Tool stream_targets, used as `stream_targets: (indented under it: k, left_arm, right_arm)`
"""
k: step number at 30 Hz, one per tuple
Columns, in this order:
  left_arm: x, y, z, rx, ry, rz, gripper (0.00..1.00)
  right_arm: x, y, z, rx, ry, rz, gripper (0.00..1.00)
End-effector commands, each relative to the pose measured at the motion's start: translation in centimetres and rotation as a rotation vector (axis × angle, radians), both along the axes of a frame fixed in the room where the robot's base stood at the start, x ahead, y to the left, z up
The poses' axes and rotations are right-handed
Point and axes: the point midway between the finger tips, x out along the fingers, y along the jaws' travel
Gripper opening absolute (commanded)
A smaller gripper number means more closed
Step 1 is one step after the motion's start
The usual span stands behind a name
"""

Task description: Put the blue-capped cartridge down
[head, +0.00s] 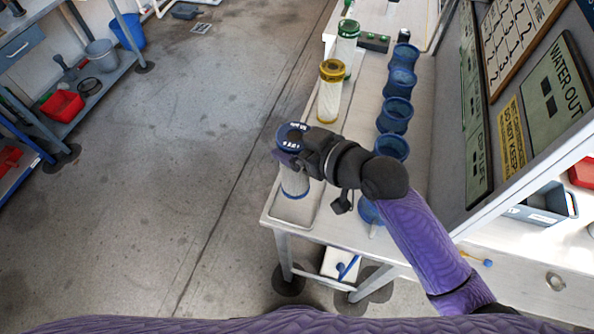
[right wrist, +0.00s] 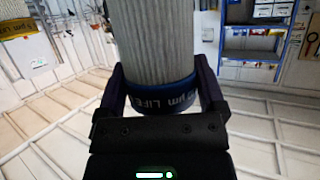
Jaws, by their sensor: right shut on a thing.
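The blue-capped cartridge (head: 294,182) is a pale pleated cylinder with a dark blue cap, upright at the near left end of the bench. My right gripper (head: 288,147) is shut on its blue cap from the right side. In the right wrist view the fingers (right wrist: 163,95) clasp the lettered blue cap (right wrist: 165,103), with the white pleated body (right wrist: 155,40) beyond it. The cartridge's lower end is over or in a shallow pale tray (head: 296,212); I cannot tell whether it touches. My left gripper is not in view.
Yellow-capped (head: 330,98) and green-capped (head: 347,45) cartridges stand farther back along the bench's left side. Several blue cups (head: 397,115) form a row to their right. A sign-covered panel (head: 520,90) rises at the right. Open floor (head: 170,150) lies left of the bench.

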Motion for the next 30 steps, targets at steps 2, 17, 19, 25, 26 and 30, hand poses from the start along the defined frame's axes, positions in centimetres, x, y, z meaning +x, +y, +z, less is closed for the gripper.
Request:
stream_targets:
  k: [2,17,19,25,26,30]
  left_arm:
    - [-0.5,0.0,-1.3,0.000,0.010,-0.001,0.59]
    - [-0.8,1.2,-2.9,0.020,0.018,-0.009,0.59]
    - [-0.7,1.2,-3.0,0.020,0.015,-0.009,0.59]
    - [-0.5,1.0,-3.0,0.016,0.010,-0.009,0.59]
    - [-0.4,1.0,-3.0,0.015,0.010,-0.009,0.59]
    - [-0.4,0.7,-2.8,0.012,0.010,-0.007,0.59]
  right_arm:
    - [-0.1,0.0,-2.6,0.002,0.005,-0.001,0.00]
    - [0.0,0.0,-7.4,0.003,-0.001,-0.004,0.00]
    - [0.0,0.0,-7.5,0.003,0.000,-0.004,0.00]
    - [0.0,0.0,-7.6,0.003,0.000,-0.004,1.00]
    - [0.0,0.0,-7.6,0.003,0.000,-0.004,1.00]
    - [-0.1,0.0,-7.2,0.003,0.000,-0.004,1.00]
